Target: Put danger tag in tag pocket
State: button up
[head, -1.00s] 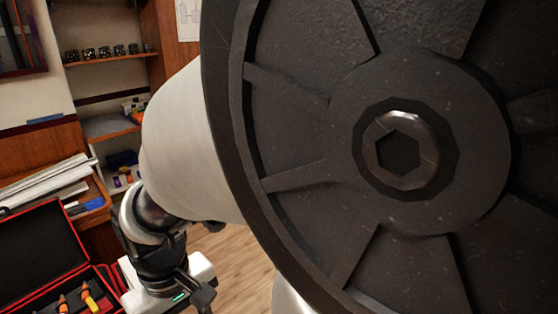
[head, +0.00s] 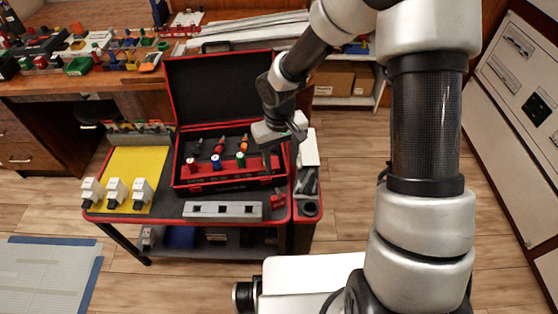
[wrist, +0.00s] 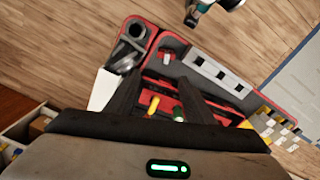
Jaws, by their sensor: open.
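My gripper (head: 283,158) hangs over the right side of an open red-and-black case (head: 182,160) on a cart. In the wrist view my gripper (wrist: 158,98) has its two dark fingers spread apart, with nothing seen held between them. A small red piece (head: 277,198) lies on the cart top in front of the case; it also shows in the wrist view (wrist: 166,57). It may be the danger tag, but it is too small to tell. I cannot make out the tag pocket with certainty.
A grey block with square openings (head: 222,210) lies on the cart's front edge. Several white breakers (head: 116,193) stand by a yellow mat (head: 136,172). A dark holder with a round opening (head: 309,208) is at the cart's right corner. A grey cabinet (head: 520,110) stands right; floor between is clear.

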aim_at(277, 196)
jog(key=f+b, duration=0.1)
jog(key=f, duration=0.5)
jog(key=f+b, duration=0.1)
jog(key=f, duration=0.6)
jog(key=a+f+b, duration=0.1)
jog(key=f+b, duration=0.1)
jog(key=f, duration=0.4)
jog(key=shift+w+a+f, duration=0.1)
jog(key=shift+f, duration=0.05)
jog(key=c, duration=0.9)
